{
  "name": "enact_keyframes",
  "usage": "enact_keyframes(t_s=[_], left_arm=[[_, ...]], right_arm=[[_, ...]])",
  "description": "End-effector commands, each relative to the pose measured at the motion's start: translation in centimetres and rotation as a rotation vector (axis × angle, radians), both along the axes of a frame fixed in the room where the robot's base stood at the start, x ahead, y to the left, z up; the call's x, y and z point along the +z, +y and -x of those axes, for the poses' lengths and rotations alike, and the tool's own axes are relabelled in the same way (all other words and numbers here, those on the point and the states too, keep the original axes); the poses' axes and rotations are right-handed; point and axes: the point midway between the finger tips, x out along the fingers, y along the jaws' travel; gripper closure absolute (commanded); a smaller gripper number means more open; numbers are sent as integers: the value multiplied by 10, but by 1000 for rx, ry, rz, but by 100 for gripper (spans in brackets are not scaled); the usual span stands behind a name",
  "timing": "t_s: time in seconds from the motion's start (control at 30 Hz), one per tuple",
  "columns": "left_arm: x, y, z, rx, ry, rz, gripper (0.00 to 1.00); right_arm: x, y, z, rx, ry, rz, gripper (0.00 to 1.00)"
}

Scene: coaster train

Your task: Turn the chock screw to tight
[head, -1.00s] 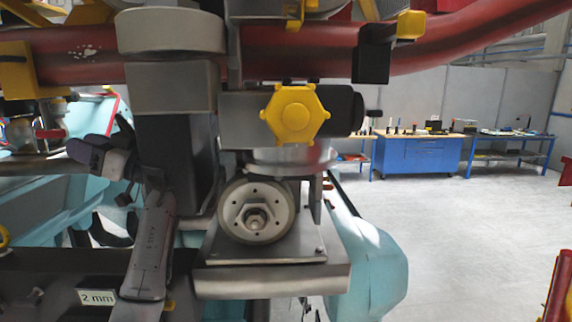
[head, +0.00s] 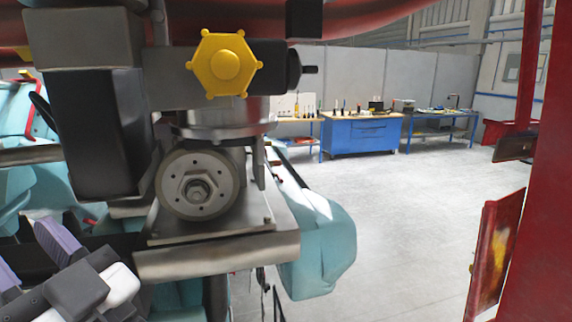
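A yellow six-lobed knob (head: 224,64) sits on the front of a grey metal block in the head view. I cannot tell for sure that it is the chock screw; no label or tight mark is readable on it. Below it is a round metal disc with a hex nut (head: 197,184) at its centre. My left gripper (head: 28,254) is at the lower left, below and left of the knob and apart from it. Its two purple fingers stand apart with nothing visible between them. Its tips are partly cut off by the frame edge. My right gripper is out of view.
A flat metal ledge (head: 218,256) juts out under the disc. A dark block (head: 93,130) hangs left of the knob. A red post (head: 540,180) stands close on the right. Blue workbenches (head: 360,138) stand far back; the floor between is open.

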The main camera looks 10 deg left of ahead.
Motion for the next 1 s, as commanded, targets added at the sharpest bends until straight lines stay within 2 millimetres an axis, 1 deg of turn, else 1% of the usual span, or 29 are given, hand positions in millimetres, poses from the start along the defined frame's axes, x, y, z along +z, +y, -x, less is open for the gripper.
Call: enact_keyframes(t_s=[0.03, 0.07, 0.17, 0.2, 0.27, 0.3, 0.37, 0.4, 0.47, 0.5, 0.57, 0.6, 0.63, 0.67, 0.7, 0.73, 0.8, 0.87, 0.9, 0.97, 1.0], left_arm=[[-20, 2, -5, -35, 46, 13, 62], [-31, 4, -10, -60, 75, 24, 62], [-73, 9, -30, -156, 182, 68, 62], [-93, 11, -40, -199, 235, 93, 62], [-127, 13, -53, -265, 320, 135, 62], [-152, 14, -61, -312, 382, 170, 62], [-192, 15, -68, -382, 483, 227, 62], [-221, 15, -71, -428, 553, 269, 62], [-264, 13, -71, -495, 662, 336, 62], [-292, 11, -68, -536, 735, 382, 62], [-335, 8, -59, -595, 847, 458, 62], [-362, 5, -49, -633, 922, 511, 62], [-382, 3, -41, -659, 980, 551, 62], [-402, 0, -31, -684, 1037, 592, 62], [-426, -4, -17, -716, 1111, 646, 62], [-442, -7, -5, -737, 1164, 687, 62], [-474, -14, 22, -780, 1275, 772, 62], [-496, -19, 44, -809, 1358, 839, 62], [-508, -22, 59, -826, 1409, 880, 62], [-523, -26, 81, -848, 1479, 937, 62], [-532, -29, 95, -861, 1523, 975, 62]], right_arm=[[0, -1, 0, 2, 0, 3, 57], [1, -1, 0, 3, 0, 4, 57], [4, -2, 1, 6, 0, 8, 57], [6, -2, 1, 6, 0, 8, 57], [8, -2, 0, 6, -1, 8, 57], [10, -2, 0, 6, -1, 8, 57], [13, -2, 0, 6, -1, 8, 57], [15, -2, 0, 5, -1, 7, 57], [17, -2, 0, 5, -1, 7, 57], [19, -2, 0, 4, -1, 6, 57], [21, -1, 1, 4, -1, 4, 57], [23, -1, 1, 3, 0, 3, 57], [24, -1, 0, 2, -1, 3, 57], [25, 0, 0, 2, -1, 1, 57], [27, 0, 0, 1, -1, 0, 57], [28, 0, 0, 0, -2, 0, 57], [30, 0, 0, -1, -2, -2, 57], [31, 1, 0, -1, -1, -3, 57], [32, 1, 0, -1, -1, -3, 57], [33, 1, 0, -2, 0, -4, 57], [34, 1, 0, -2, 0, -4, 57]])
